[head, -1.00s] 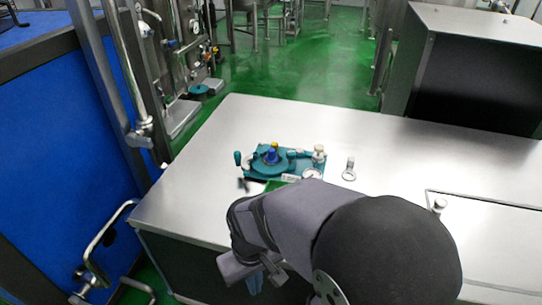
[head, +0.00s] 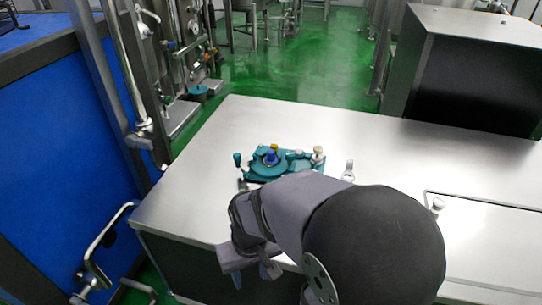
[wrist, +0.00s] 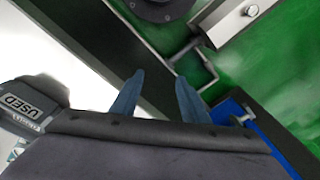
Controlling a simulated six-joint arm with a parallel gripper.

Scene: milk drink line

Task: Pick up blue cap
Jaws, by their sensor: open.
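The blue cap (head: 271,156) appears as a small blue piece with a yellowish top, on the round middle of a teal fixture (head: 250,172) on the steel table. It is small, so its exact shape is hard to tell. My gripper (head: 251,275) is at the near edge of the table, well in front of the fixture and apart from it. In the wrist view my gripper (wrist: 159,78) has its two blue fingers spread with nothing between them. The cap does not show in the wrist view.
A white-topped post (head: 318,155) stands at the fixture's right end. A metal ring-ended piece (head: 348,170) lies to its right, partly hidden by my arm. The table's left part (head: 185,190) is clear.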

